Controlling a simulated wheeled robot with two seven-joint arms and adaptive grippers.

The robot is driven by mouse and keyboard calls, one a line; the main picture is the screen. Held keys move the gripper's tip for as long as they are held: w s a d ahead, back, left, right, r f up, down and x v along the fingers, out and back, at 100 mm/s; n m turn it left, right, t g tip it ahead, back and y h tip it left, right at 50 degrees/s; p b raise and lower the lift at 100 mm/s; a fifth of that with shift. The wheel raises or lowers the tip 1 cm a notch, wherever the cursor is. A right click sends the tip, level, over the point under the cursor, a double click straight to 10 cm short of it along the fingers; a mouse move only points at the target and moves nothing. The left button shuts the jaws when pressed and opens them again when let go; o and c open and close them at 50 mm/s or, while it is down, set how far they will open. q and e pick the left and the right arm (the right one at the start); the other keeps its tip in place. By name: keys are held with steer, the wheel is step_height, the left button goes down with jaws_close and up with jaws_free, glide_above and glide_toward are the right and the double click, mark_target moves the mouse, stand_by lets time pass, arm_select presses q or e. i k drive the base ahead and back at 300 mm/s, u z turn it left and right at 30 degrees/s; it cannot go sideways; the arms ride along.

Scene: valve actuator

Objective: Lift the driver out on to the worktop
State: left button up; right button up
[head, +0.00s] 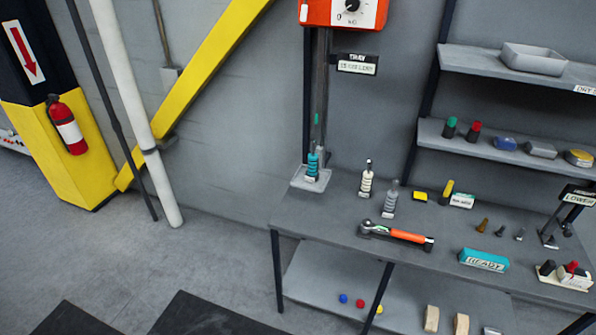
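The worktop (335,215) is a grey bench top at the right. An orange-handled tool with a metal head (400,235) lies across its front. A small yellow and black upright piece (447,189) stands farther back, beside a white label. I cannot tell for sure which item is the driver. A teal ribbed piece (312,168) stands upright on a small grey tray (298,183) at the worktop's back left corner. Neither of my grippers is in view.
A cream ribbed piece (366,181) and a grey one (390,203) stand on the worktop. A teal READY block (483,260) sits front right. Shelves (490,146) hang above. An orange dial scale (345,12) is on the post. The worktop's front left is clear.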

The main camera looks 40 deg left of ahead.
mark_target(312, 174)
steer(key=u, duration=1.7)
